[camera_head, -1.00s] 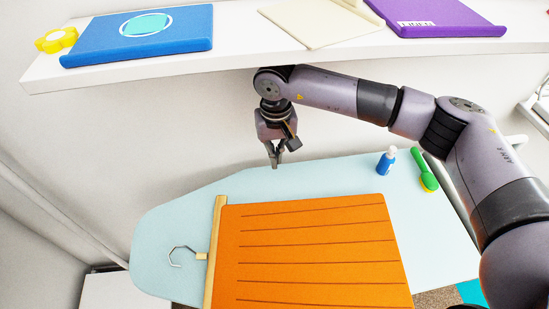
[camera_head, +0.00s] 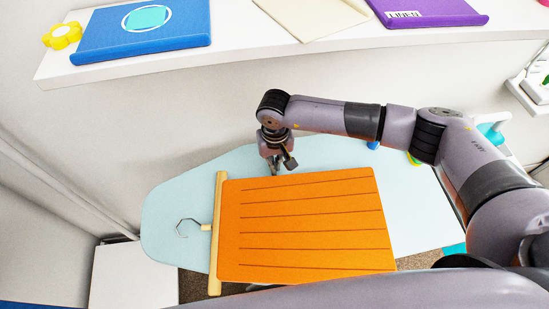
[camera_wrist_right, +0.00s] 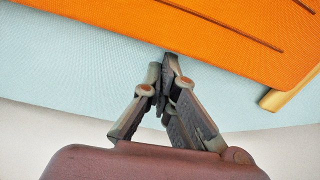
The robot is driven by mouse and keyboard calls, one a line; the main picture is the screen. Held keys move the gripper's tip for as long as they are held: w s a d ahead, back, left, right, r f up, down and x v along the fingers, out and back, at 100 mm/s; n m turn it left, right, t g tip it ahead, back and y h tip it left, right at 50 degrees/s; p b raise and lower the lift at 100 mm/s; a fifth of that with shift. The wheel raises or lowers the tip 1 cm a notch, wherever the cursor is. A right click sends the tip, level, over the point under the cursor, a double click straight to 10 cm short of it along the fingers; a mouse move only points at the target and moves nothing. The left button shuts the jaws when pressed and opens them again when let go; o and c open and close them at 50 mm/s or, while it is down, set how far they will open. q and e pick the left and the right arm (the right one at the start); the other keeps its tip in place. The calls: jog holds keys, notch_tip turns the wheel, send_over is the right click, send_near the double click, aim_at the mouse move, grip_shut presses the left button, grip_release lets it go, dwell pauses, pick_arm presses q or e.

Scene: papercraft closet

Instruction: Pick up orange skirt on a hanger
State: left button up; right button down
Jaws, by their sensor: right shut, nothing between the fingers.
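The orange skirt (camera_head: 305,228) lies flat on the light blue ironing board (camera_head: 165,215). The hanger bar's end (camera_wrist_right: 285,92) shows at the right there. My left gripper is not in view.
A white shelf (camera_head: 240,55) above the board holds a blue folder (camera_head: 105,40), a yellow object (camera_head: 62,36), a cream sheet (camera_head: 305,18) and a purple folder (camera_head: 425,10). My right arm hides most of the small items on the board's right part.

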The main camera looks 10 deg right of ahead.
pick_arm(q)
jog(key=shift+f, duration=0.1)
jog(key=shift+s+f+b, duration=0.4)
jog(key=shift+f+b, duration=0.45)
jog(key=shift+b, duration=0.1)
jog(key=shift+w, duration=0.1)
